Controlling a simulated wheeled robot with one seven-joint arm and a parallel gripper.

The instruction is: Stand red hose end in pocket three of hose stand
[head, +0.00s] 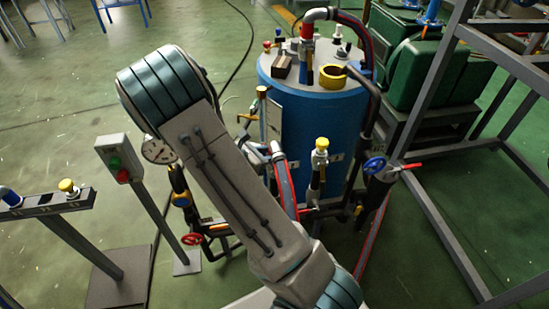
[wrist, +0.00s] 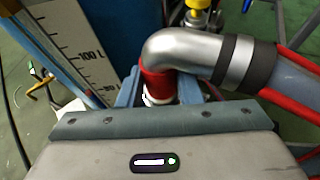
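The red hose end is a silver elbow (wrist: 185,48) with a red collar (wrist: 157,82) and a white tip, seen in the wrist view. My gripper (wrist: 160,90) has its blue fingers on both sides of the collar and looks shut on it. Whether the tip sits in a fitting below is hidden. In the head view the elbow (head: 276,148) shows just right of my arm, beside the blue tank; my fingers are mostly hidden there. The hose stand (head: 45,205) is at the far left, with a blue-topped piece and a yellow-topped piece on its bar. Its pocket numbers are unreadable.
The blue tank (head: 312,120) carries hoses and fittings on top. A post with green and red buttons (head: 118,165) stands between the hose stand and my arm. Red-handled valves and pipes crowd the tank's base. A grey frame (head: 470,60) stands right.

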